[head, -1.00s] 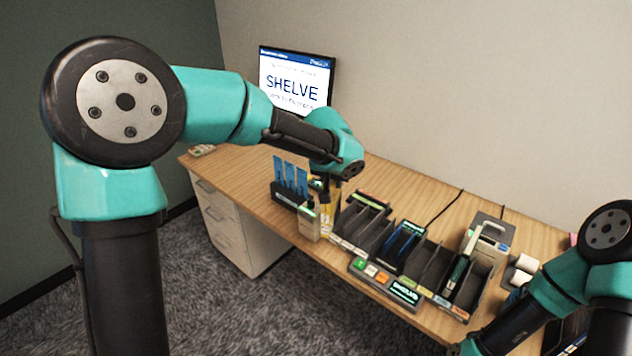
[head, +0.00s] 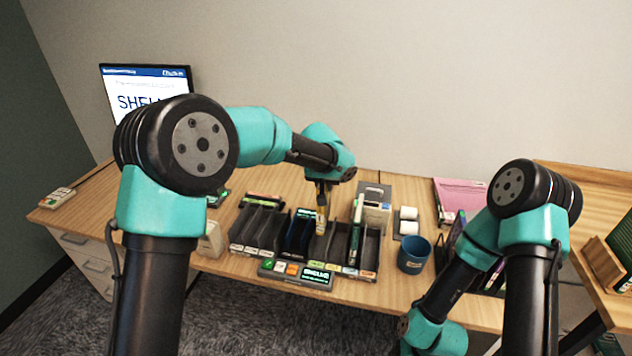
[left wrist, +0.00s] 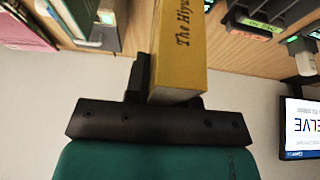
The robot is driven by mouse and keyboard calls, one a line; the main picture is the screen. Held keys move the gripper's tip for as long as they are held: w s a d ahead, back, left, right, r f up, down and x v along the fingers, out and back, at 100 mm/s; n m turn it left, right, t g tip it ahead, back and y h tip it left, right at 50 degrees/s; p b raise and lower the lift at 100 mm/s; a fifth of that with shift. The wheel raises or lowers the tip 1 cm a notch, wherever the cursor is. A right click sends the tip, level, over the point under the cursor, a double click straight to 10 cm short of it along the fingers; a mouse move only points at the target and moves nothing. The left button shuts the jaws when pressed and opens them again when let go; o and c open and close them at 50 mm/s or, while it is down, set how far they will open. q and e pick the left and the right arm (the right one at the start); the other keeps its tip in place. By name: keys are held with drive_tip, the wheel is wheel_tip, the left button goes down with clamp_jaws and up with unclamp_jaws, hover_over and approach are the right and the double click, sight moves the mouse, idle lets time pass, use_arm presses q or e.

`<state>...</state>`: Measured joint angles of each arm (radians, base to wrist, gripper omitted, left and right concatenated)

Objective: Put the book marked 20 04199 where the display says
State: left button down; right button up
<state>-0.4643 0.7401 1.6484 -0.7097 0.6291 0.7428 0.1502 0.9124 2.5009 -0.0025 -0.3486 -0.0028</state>
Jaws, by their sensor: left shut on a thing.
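My left gripper (head: 322,190) is shut on a yellow book (head: 321,215), held upright over the slotted sorter (head: 268,253), just right of a blue item in one slot. I cannot tell whether its lower end is inside a slot. In the left wrist view the yellow book (left wrist: 178,45) sits between the fingers of the gripper (left wrist: 172,92), its spine reading "The Hiyu…"; no number is legible. The monitor (head: 140,85) is partly hidden by my arm. My right gripper is out of sight.
A green-and-white item (head: 357,225) stands in a right-hand slot.

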use_arm(q)
drive_tip(key=shift+f, duration=0.1)
idle(0.3)
drive_tip(key=shift+f, duration=5.35)
drive_tip(key=c, duration=0.9)
unclamp_jaws()
drive_tip(key=shift+r, duration=0.1)
drive_tip(key=v, duration=1.7)
drive_tip(key=shift+s+r, duration=0.1)
